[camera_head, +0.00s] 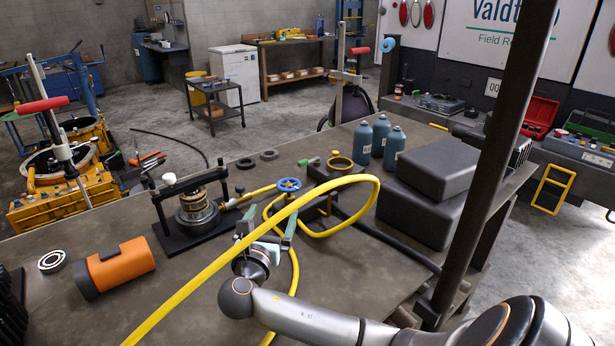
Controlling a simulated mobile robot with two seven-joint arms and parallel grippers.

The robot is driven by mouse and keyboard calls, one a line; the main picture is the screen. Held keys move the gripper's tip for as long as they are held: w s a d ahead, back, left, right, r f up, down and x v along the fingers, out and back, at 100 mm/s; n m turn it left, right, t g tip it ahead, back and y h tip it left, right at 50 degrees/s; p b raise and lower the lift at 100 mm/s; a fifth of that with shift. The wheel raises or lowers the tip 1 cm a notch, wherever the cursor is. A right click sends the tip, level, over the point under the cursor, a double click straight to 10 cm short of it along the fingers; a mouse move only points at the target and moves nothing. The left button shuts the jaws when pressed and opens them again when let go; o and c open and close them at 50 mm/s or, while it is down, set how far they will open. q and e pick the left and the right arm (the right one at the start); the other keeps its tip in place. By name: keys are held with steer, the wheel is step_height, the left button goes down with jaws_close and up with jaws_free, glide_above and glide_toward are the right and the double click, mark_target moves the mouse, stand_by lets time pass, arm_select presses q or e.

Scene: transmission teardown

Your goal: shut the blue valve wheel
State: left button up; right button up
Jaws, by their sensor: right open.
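The blue valve wheel (289,184) sits on a small fitting near the middle of the workbench, at the end of a brass-coloured pipe. Its exact turn position cannot be read. My right gripper (266,226) is open, in front of and slightly left of the wheel, apart from it. Its fingers point toward the back of the bench, and nothing shows between them except part of the yellow hose (335,183) passing close by. My left gripper is not in view.
A black press frame (190,215) with a brass part stands left of the wheel. Blue bottles (381,135) and dark cases (425,205) stand to the right. An orange cylinder (121,266) and a bearing (52,261) lie at the left. A dark post (487,150) rises at the right.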

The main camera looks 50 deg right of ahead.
mark_target(289, 183)
steer(key=shift+h, duration=0.3)
steer(key=x, duration=1.3)
steer(key=shift+s+d+p, duration=0.2)
steer(key=shift+s+p, duration=0.15)
steer(key=shift+s, duration=0.05)
steer(key=c, duration=1.2)
steer(key=shift+m+g, duration=0.3)
steer(key=shift+g, duration=0.1)
